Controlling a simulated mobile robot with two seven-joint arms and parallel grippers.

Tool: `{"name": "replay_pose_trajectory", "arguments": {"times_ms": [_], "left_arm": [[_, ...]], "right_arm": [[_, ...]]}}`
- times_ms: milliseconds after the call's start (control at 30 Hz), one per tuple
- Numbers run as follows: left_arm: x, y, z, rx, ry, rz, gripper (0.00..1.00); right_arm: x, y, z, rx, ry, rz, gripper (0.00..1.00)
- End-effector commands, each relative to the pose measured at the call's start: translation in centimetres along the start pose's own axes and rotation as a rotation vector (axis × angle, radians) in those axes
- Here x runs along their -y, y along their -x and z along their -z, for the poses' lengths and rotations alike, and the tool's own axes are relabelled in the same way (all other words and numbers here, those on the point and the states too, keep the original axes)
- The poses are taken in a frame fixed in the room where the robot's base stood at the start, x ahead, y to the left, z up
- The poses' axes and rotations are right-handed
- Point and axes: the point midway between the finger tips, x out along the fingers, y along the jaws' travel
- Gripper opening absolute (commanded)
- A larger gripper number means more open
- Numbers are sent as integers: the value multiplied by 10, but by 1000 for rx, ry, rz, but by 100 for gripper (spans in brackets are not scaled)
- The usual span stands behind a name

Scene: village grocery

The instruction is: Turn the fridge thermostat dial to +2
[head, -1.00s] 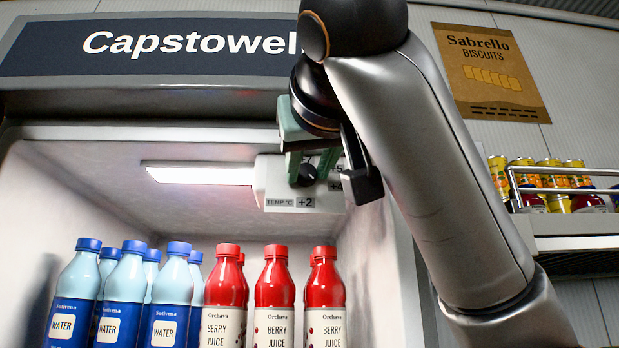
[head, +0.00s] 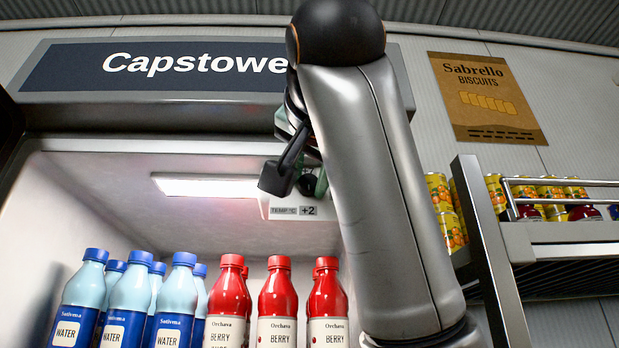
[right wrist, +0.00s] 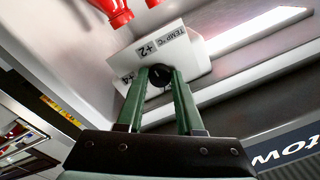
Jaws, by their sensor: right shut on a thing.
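The thermostat housing (head: 290,211) is a white box under the fridge ceiling, with a "TEMP °C +2" label on its lower face. Its black round dial (right wrist: 160,77) shows in the right wrist view between my right gripper's green fingertips (right wrist: 160,84), which are shut on it. A small pale mark shows on the dial, but I cannot tell which number it points to. In the head view the dial (head: 306,185) is partly hidden by my right gripper (head: 312,181) and arm. My left gripper is not in view.
A lit lamp (head: 207,187) runs left from the housing. Blue-capped water bottles (head: 127,300) and red berry juice bottles (head: 277,293) stand below in the fridge. At right are a metal post (head: 487,235) and a shelf of cans (head: 548,190).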

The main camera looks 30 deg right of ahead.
Motion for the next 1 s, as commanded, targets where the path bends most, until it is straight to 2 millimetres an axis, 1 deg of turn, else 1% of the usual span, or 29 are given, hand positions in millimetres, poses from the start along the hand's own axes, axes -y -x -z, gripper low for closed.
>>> {"name": "replay_pose_trajectory", "arguments": {"times_ms": [233, 600, 633, 867, 900, 1000], "left_arm": [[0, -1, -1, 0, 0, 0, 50], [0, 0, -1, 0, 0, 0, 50], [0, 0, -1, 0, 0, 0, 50], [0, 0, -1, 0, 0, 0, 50], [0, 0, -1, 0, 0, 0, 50], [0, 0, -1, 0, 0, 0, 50]], "right_arm": [[1, 0, 0, -4, -40, 1, 0], [1, 1, 1, -5, -44, 1, 0], [1, 1, 1, -5, -44, 1, 38], [0, 0, 1, -5, -42, 0, 64], [0, 0, 0, -5, -42, 0, 66], [0, 0, 0, -4, -42, 0, 66]]}}
